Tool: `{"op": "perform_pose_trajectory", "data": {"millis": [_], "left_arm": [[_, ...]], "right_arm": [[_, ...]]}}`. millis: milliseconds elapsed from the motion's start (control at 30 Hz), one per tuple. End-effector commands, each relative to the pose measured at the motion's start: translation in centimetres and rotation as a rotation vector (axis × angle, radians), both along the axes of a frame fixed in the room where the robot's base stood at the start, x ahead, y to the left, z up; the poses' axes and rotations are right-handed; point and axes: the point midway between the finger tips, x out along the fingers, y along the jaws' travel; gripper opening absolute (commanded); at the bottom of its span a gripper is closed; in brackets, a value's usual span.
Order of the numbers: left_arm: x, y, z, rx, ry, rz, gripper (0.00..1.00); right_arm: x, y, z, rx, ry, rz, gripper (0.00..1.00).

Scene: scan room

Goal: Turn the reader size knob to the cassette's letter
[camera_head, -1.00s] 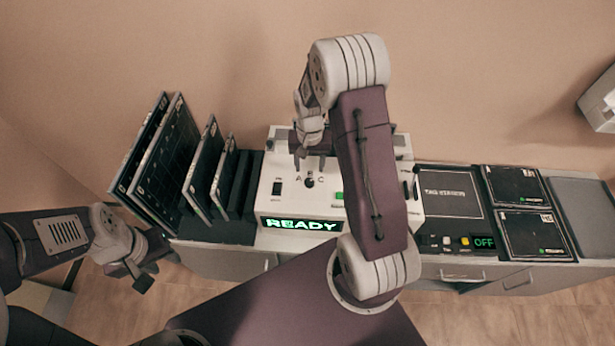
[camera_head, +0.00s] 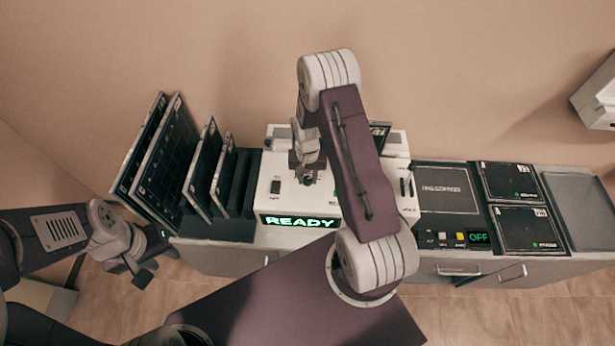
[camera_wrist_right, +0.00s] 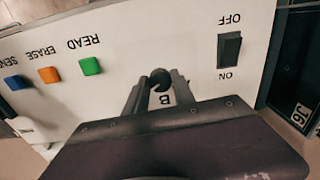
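The white reader (camera_head: 262,200) stands mid-counter with its green READY display (camera_head: 300,221) lit. Its dark size knob (camera_wrist_right: 160,78) shows in the right wrist view, with a letter B (camera_wrist_right: 165,99) printed beside it. My right gripper (camera_wrist_right: 158,82) is at the knob, one finger on each side and spread; whether they touch it is unclear. In the head view my right gripper (camera_head: 308,179) hides the knob and nearby letters. A dark cassette (camera_head: 380,130) shows partly behind my right arm at the reader's back; its label is too small to read. My left gripper (camera_head: 142,270) hangs at lower left.
Upright dark plates (camera_head: 165,160) stand in a rack left of the reader. A tag station (camera_head: 445,190) with an OFF display and two flat cassettes (camera_head: 527,228) lie at right. The reader has a power switch (camera_wrist_right: 229,48) and blue, orange and green buttons (camera_wrist_right: 90,66).

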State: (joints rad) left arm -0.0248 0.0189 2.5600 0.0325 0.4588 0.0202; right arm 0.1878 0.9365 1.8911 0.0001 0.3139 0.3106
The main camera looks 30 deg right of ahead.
Motion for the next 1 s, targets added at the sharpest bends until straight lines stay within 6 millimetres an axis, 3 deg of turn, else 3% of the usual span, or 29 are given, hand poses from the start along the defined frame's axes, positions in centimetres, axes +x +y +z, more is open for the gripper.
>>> {"op": "perform_pose_trajectory", "data": {"millis": [367,1000], "left_arm": [[0.0,0.0,-0.4,0.000,0.000,0.000,0.36],[0.0,0.0,-2.0,0.000,0.000,0.000,0.36]], "right_arm": [[0.0,0.0,0.0,0.000,0.000,0.090,0.00],[0.0,-0.1,-0.1,-0.001,-0.001,0.658,0.00]]}}
